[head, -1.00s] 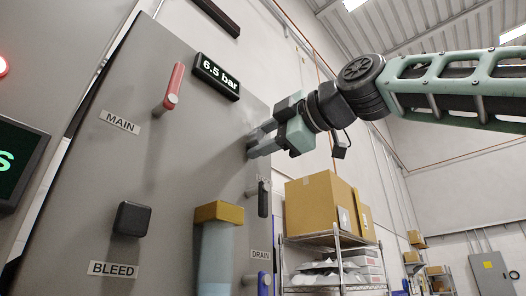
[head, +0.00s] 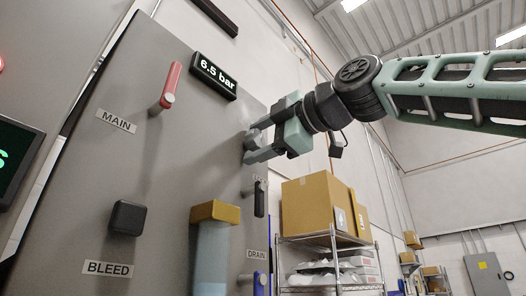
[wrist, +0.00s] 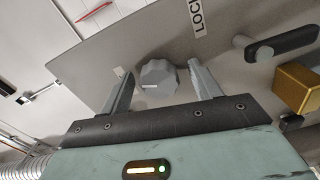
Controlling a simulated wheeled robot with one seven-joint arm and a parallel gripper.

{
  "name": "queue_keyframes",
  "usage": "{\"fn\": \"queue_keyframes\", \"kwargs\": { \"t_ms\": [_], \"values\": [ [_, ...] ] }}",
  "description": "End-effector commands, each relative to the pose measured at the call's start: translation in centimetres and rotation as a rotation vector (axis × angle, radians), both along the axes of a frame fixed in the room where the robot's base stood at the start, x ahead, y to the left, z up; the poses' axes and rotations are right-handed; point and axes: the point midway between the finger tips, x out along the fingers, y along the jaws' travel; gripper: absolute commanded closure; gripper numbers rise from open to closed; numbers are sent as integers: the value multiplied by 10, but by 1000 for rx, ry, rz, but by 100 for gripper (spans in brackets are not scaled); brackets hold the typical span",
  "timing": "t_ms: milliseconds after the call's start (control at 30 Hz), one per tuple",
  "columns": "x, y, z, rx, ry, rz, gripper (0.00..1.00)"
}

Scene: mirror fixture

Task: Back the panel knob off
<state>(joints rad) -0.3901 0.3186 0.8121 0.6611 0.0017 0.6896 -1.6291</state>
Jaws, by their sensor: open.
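A grey faceted knob (wrist: 157,78) sits on the grey panel (wrist: 100,62), with a small pale mark on its face. In the wrist view it lies between the two fingers of my open gripper (wrist: 160,71), with a visible gap on each side. In the head view my gripper (head: 250,144) is at the panel's right part, its fingers spread one above the other. There the knob is largely hidden or blends in with the fingers. I cannot tell how far the fingertips reach along the knob.
A black lever (wrist: 285,42) near a partly seen "LOCK" label (wrist: 197,15) and a yellow-topped fixture (head: 216,212) are close by. The panel also carries a red lever (head: 170,86), a black square button (head: 128,217) and a 6.5 bar display (head: 214,76). Shelving (head: 333,240) stands at right.

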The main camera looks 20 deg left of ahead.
Motion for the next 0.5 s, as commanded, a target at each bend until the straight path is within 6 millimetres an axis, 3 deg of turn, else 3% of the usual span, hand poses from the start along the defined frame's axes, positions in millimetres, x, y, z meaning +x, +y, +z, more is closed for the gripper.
{"fn": "queue_keyframes", "kwargs": {
  "t_ms": [267, 500],
  "values": [
    [-2, -5, -1, 3, -1, -1, 37],
    [-17, -44, -5, 4, -4, -5, 37]
  ]
}}
